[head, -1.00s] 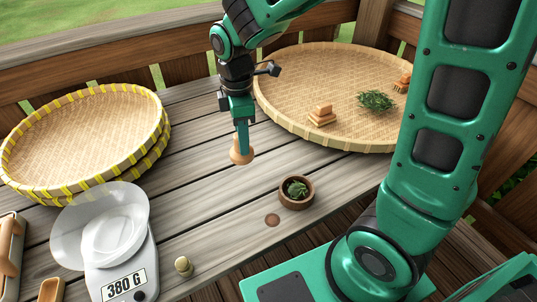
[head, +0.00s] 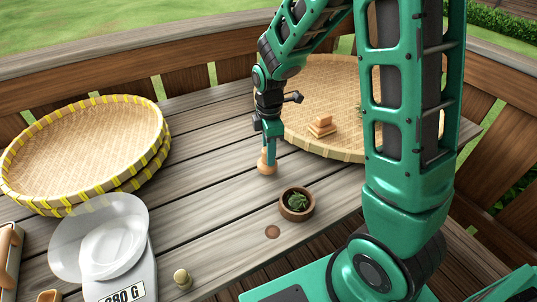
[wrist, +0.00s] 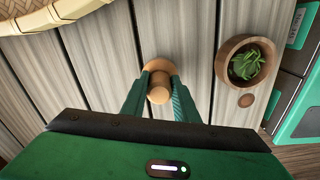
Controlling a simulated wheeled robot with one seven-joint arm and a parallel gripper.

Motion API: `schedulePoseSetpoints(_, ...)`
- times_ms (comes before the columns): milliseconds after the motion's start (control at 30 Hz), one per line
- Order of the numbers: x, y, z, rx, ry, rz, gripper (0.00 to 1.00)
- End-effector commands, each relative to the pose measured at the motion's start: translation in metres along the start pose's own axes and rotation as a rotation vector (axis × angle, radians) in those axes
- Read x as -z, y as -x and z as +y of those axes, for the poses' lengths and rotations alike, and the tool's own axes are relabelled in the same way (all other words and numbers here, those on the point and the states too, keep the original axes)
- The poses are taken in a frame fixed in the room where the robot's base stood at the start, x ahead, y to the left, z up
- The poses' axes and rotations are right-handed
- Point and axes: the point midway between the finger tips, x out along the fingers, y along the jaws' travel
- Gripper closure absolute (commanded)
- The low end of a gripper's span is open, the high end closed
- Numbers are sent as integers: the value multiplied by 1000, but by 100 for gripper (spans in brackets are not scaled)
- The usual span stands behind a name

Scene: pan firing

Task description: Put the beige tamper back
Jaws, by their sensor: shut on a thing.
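The beige tamper (head: 266,166) is a tan wooden piece with a wide round base and a narrower handle. My gripper (head: 269,150) is shut on its handle and points down over the middle of the table. In the wrist view the tamper (wrist: 158,95) sits between my two fingers, with its base beyond the fingertips. It looks upright. I cannot tell whether its base touches the table or hangs just above it. A flat brown round spot (head: 272,232) lies on the planks nearer the front, beside the bowl.
A wooden bowl of green leaves (head: 297,204) stands right of the spot. A woven tray (head: 345,148) with wooden blocks (head: 321,126) is behind. Bare planks lie between.

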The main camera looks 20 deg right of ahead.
Motion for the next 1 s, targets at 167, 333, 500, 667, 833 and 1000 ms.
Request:
schedulePoseSetpoints(167, 0, -11, 0, 0, 0, 0, 91)
schedulePoseSetpoints(333, 0, -11, 0, -1, -1, 0, 91)
schedulePoseSetpoints(500, 0, -15, 0, 0, -1, 0, 91)
schedulePoseSetpoints(667, 0, -15, 0, -1, -1, 1, 54)
schedulePoseSetpoints(833, 0, -15, 0, -1, -1, 0, 54)
schedulePoseSetpoints(1000, 0, -12, 0, -2, -1, 1, 54)
